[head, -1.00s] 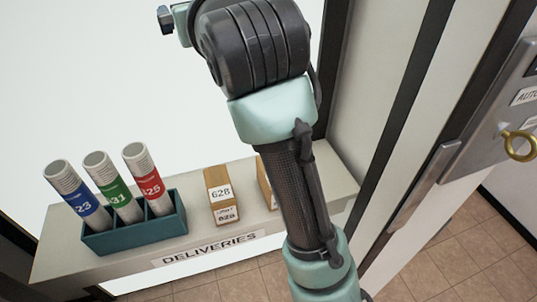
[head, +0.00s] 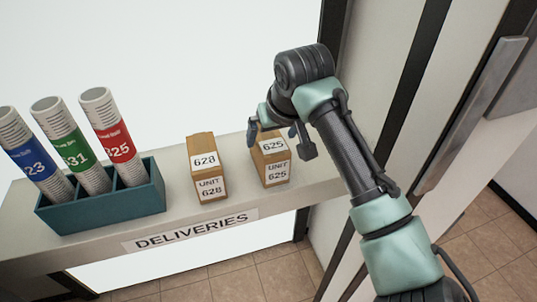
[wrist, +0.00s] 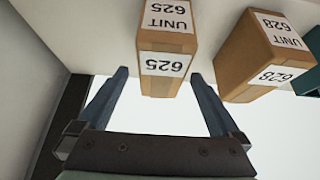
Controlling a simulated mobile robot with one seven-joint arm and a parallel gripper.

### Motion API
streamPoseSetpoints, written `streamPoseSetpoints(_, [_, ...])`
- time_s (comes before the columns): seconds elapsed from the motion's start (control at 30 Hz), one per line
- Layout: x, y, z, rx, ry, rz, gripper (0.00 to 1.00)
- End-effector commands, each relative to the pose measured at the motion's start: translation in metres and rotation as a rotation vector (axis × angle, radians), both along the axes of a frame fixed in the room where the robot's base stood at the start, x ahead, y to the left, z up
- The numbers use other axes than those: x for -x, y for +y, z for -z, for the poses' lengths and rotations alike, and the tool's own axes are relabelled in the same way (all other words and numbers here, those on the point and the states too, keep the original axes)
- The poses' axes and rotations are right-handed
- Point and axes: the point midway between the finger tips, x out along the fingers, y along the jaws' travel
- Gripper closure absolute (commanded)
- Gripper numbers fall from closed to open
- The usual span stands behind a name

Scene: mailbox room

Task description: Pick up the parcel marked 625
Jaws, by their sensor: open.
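The parcel marked 625 (head: 271,170) is a small brown box with white labels, upright at the right part of the deliveries shelf. My gripper (head: 274,131) is open at the top of this parcel, with one finger towards each side. In the wrist view the 625 parcel (wrist: 166,42) appears upside down, with its top end between the tips of my open gripper (wrist: 160,75). Gaps show on both sides, and nothing is held. I cannot tell how deep the fingers reach over it.
A similar parcel marked 628 (head: 208,170) stands just left, close to one finger's side. A teal holder (head: 110,208) with several labelled tubes is farther left on the shelf (head: 165,225). A wall and door frame are at the right.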

Motion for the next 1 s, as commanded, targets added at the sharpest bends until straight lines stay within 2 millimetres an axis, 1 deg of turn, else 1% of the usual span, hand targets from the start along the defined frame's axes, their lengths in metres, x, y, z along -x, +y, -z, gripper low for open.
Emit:
streamPoseSetpoints(0.17, [-0.006, 0.002, 0.010, 0.001, -0.002, -0.001, 0.00])
streamPoseSetpoints(0.4, [-0.024, 0.011, 0.039, 0.001, 0.000, 0.000, 0.00])
streamPoseSetpoints(0.5, [-0.029, 0.013, 0.047, 0.001, -0.002, -0.001, 0.00])
streamPoseSetpoints(0.6, [-0.031, 0.013, 0.050, 0.001, -0.002, -0.001, 0.00])
streamPoseSetpoints(1.0, [-0.031, 0.014, 0.050, 0.000, -0.002, -0.002, 0.00])
